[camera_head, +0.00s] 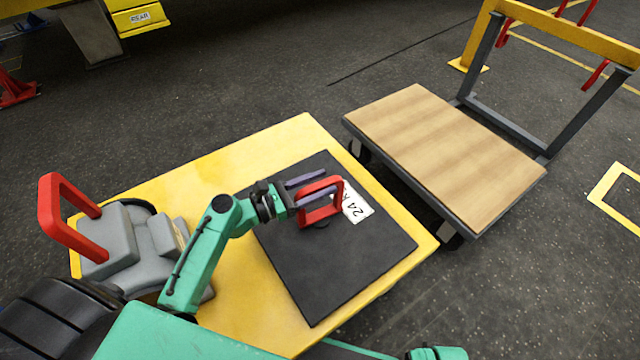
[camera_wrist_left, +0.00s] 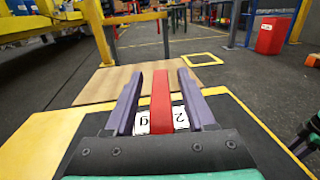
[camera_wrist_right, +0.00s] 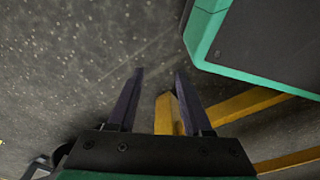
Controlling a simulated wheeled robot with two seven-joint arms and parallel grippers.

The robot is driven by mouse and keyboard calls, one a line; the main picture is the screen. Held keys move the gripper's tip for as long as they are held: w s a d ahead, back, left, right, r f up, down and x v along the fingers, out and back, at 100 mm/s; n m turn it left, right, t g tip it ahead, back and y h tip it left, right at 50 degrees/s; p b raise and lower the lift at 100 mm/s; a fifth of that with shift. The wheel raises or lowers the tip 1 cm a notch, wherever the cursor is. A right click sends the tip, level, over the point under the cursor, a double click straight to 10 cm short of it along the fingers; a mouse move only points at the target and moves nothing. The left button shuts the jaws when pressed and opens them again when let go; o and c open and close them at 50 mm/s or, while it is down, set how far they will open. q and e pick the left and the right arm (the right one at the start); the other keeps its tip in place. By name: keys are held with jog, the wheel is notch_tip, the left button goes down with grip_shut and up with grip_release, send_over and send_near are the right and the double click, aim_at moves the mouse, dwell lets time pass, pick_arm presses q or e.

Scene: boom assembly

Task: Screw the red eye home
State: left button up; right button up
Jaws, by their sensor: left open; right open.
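The red eye (camera_head: 336,187) is a square red loop that stands upright on the black plate (camera_head: 345,270) in the head view. A dark round foot shows under it. My left gripper (camera_head: 312,185) is at the eye, with its purple fingers open. In the left wrist view the red bar of the eye (camera_wrist_left: 161,100) lies between the two fingers (camera_wrist_left: 160,95), with a gap on each side. Whether the eye's thread is seated cannot be seen. My right gripper (camera_wrist_right: 153,75) is open and empty in the right wrist view, over the dark floor.
The black plate, with a white label (camera_head: 356,205), lies on a yellow table (camera_head: 205,165). A grey device with a red handle (camera_head: 62,215) stands at the table's left end. A wooden-decked cart (camera_head: 445,150) stands beyond the right side. Dark floor lies around them.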

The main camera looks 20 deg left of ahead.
pick_arm(q)
grip_shut()
dwell(0.3)
